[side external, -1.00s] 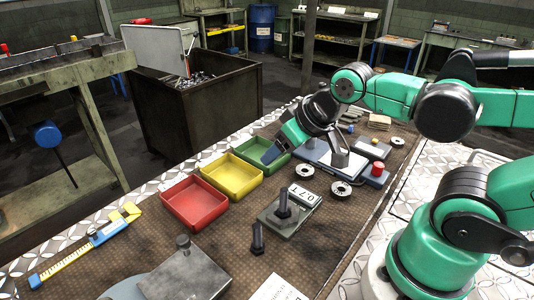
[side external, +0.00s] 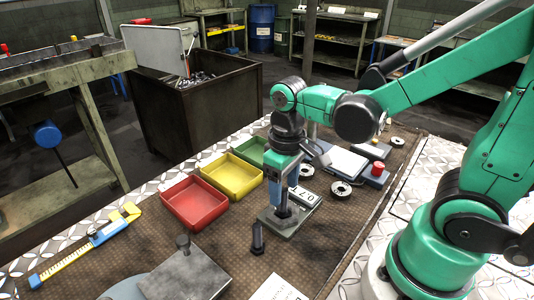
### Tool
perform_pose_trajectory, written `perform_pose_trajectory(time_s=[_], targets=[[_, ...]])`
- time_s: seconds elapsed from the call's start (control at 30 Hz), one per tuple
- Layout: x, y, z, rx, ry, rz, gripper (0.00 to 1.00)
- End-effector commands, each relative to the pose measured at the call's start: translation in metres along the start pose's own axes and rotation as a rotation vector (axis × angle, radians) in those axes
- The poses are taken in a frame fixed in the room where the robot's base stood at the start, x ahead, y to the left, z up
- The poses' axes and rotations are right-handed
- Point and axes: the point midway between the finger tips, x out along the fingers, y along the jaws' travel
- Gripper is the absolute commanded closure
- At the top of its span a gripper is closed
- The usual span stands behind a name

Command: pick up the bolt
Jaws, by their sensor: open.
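A dark bolt (side external: 284,211) stands upright on a small grey scale (side external: 272,222) with a white number display. My gripper (side external: 282,196) points straight down over this bolt. Its jaws are open, with the fingers reaching down around the bolt's upper part, which they partly hide. I cannot tell whether the fingers touch it. A second dark bolt (side external: 258,239) stands upright on the brown bench mat, in front and to the left of the scale.
Red (side external: 168,211), yellow (side external: 238,194) and green (side external: 246,150) trays line the bench's left side. A metal block (side external: 188,277) with a knob is at the front.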

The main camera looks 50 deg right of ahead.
Motion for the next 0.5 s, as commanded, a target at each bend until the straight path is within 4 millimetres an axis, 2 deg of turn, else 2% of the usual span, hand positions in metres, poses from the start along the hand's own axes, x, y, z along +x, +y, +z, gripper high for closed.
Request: perform_pose_trajectory(time_s=[0.3,0.5], targets=[[0.033,0.000,-0.001,0.000,0.003,-0.002,0.43],[0.043,0.000,0.000,0.000,0.004,-0.002,0.43]])
